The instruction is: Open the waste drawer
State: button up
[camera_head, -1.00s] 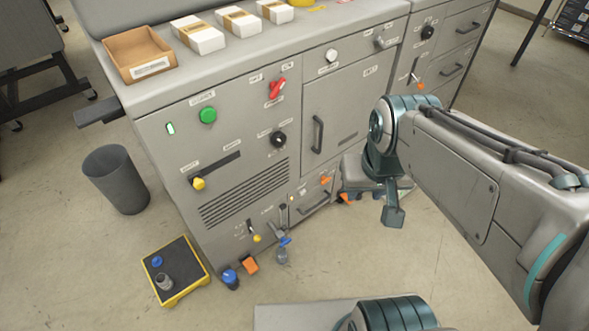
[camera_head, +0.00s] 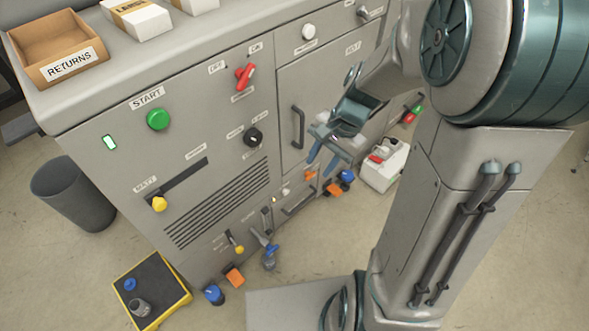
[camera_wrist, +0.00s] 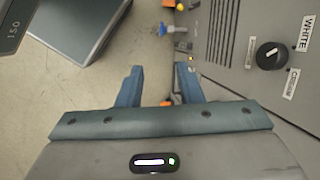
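A low drawer (camera_head: 298,203) with a dark bar handle sits at the bottom of the grey machine's front; it looks closed. Its label is too small to read, so I cannot tell for sure that it is the waste drawer. My gripper (camera_head: 322,166) is open and empty, above and slightly right of this drawer, beside the lower part of the large door (camera_head: 325,110). In the wrist view my gripper's two blue fingers (camera_wrist: 160,78) stand apart with floor and machine front beyond them. The drawer handle cannot be made out there.
A green START button (camera_head: 158,119), red switch (camera_head: 244,76) and black knob (camera_head: 253,136) are on the panel. A yellow-edged mat (camera_head: 165,287), blue-capped bottle (camera_head: 214,295) and white container (camera_head: 384,167) stand on the floor. A grey bin (camera_head: 75,195) stands left.

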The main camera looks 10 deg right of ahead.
jog(key=w+d+f+m+y+b, duration=0.1)
jog(key=w+f+m+y+b, duration=0.25)
jog(key=f, duration=0.55)
jog(key=w+f+m+y+b, duration=0.1)
jog(key=w+f+m+b, duration=0.25)
jog(key=f+m, duration=0.4)
jog(key=m+t+b, duration=1.3)
jog(key=m+b, duration=0.1)
jog(key=m, duration=1.2)
send_near(300, 204)
jog(key=shift+m+y, duration=0.3)
jog(key=shift+y, duration=0.05)
jog(key=shift+f+b+x, duration=0.2)
jog(key=shift+b+x, duration=0.6)
jog(key=shift+x, duration=0.9)
jog(key=shift+f+b+x, duration=0.2)
jog(key=shift+b+x, duration=0.65)
jog(key=shift+x, duration=0.8)
jog(key=shift+f+b+x, duration=0.15)
jog(key=shift+b+x, duration=0.65)
jog(key=shift+x, duration=0.9)
jog(key=shift+d, duration=0.2)
jog(key=shift+c, duration=0.3)
grip_shut()
